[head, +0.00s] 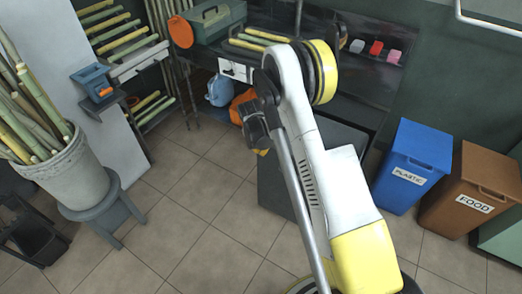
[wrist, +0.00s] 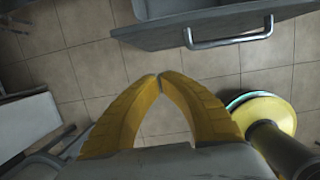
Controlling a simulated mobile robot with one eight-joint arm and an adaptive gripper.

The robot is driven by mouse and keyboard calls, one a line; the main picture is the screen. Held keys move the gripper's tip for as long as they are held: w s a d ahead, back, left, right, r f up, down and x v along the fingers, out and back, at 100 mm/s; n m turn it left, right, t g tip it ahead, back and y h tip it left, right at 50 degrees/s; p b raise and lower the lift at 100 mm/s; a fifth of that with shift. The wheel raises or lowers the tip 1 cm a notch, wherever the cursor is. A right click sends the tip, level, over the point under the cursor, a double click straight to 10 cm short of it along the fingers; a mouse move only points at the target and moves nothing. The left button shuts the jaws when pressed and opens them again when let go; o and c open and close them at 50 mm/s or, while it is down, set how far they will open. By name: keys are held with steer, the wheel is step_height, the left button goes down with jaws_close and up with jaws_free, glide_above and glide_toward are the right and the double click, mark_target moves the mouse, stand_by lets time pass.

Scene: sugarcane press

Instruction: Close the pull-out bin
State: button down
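The pull-out bin shows in the wrist view as a grey front panel (wrist: 160,32) with a metal bar handle (wrist: 230,40) at the top. Part of its open interior shows behind the panel, so it stands pulled out. In the head view a dark grey box (head: 273,190), apparently this bin, is largely covered by my arm. My gripper (wrist: 160,77) has two yellow fingers with their tips together and nothing between them. It is below the panel in the wrist picture, left of the handle and apart from it.
A blue plastic bin (head: 408,165) and a brown food bin (head: 470,190) stand at the right. A bucket of cane (head: 70,175) sits on a stool (head: 105,205) at the left. Tiled floor (head: 205,215) between is clear. A counter (head: 350,75) runs along the back.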

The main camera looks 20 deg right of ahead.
mark_target(268, 154)
steer(key=shift+w+d+f+b, duration=0.65)
steer(key=shift+d+f+b, duration=0.25)
steer(key=shift+f, duration=0.6)
steer(key=shift+w+d+f+b, duration=0.7)
steer(key=shift+f+b, duration=0.25)
steer(key=shift+f, duration=0.5)
steer(key=shift+w+d+f+b, duration=0.55)
steer(key=shift+d+f+b, duration=0.35)
steer(key=shift+f, duration=0.6)
